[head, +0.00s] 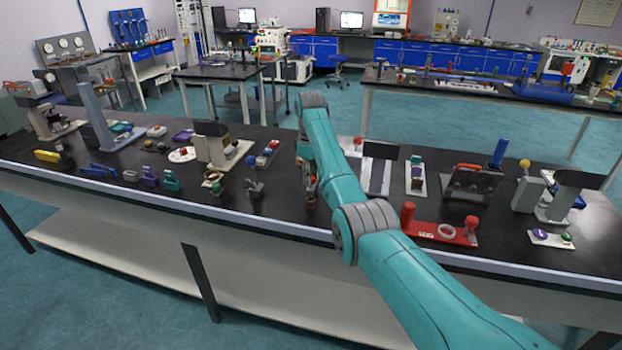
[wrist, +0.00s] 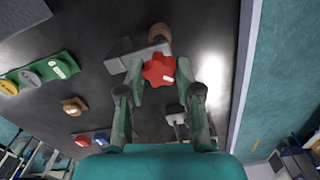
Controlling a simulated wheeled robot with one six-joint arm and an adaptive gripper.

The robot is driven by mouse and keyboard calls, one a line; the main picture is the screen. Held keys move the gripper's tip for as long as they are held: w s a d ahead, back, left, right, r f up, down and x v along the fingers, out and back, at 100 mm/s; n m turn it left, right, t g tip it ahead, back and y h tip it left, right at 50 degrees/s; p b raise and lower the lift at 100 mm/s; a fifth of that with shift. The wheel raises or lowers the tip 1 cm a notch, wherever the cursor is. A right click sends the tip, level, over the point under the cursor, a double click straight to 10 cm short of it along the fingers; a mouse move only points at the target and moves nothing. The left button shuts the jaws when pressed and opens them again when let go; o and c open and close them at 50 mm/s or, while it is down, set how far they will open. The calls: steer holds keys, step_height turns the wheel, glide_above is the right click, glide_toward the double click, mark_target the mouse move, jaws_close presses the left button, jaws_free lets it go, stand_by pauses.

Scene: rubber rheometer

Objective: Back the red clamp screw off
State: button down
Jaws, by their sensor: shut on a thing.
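The red clamp screw (wrist: 158,69) is a lobed red knob with a small pale mark, in the upper middle of the wrist view. My gripper (wrist: 160,66) has one finger on each side of the knob and is shut on it. A grey block (wrist: 135,56) and a brown round part (wrist: 159,34) are right beside the knob. In the head view my gripper (head: 309,188) is low over the black bench, mostly behind my arm. I cannot make out the red screw there.
The black bench (head: 110,185) carries many fixtures. A red stand with a pale ring (head: 440,231) is right of my gripper, and a small dark clamp with a ball (head: 252,178) is left of it. In the wrist view a green strip with round buttons (wrist: 38,73) lies at left.

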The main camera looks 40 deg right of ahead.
steer(key=n, duration=0.4)
steer(key=shift+n, duration=0.3)
steer(key=shift+f, duration=0.1)
steer(key=n, duration=0.4)
steer(key=shift+s+n, duration=0.1)
steer(key=shift+n, duration=0.2)
steer(key=c, duration=0.9)
jaws_free()
